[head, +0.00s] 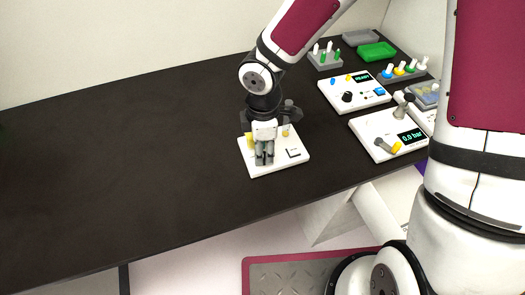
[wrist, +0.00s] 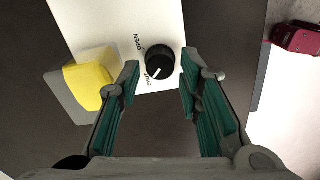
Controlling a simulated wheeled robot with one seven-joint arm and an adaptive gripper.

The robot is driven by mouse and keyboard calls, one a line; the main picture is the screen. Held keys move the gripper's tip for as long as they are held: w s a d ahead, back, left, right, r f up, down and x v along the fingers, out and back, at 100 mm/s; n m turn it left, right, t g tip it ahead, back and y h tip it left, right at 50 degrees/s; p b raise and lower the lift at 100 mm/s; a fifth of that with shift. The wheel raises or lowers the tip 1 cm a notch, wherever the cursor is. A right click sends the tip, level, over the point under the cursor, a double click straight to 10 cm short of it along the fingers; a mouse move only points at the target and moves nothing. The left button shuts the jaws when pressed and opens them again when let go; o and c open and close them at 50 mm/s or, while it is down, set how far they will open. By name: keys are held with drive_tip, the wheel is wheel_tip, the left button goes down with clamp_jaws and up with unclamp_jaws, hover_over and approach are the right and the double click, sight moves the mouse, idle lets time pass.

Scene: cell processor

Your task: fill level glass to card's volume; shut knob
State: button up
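A black knob (wrist: 160,60) with a white pointer line sits on a white plate (wrist: 115,22) in the wrist view. OPEN and SHUT are printed beside it, and the pointer line is toward SHUT. My gripper (wrist: 160,64) is open, its green-padded fingers on either side of the knob in the picture; I cannot tell whether they touch it. In the head view my gripper (head: 264,158) is over the white plate (head: 292,160) and hides the knob. A yellow part (wrist: 88,78) on a grey block is left of the knob. I cannot make out the level glass or the card.
To the right stand a console reading READY (head: 345,97), a panel reading 0.0 bar (head: 375,125), a green tray (head: 376,51) and a grey rack (head: 325,61) with white and green pegs. The table (head: 130,160) is clear on the left. Its front edge is near the plate.

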drive_tip(key=shift+f, duration=0.9)
clamp_jaws()
drive_tip(key=m, duration=0.4)
drive_tip(key=shift+m, duration=0.4)
unclamp_jaws()
drive_tip(key=shift+r, duration=0.15)
wheel_tip(320, 180, up, 12)
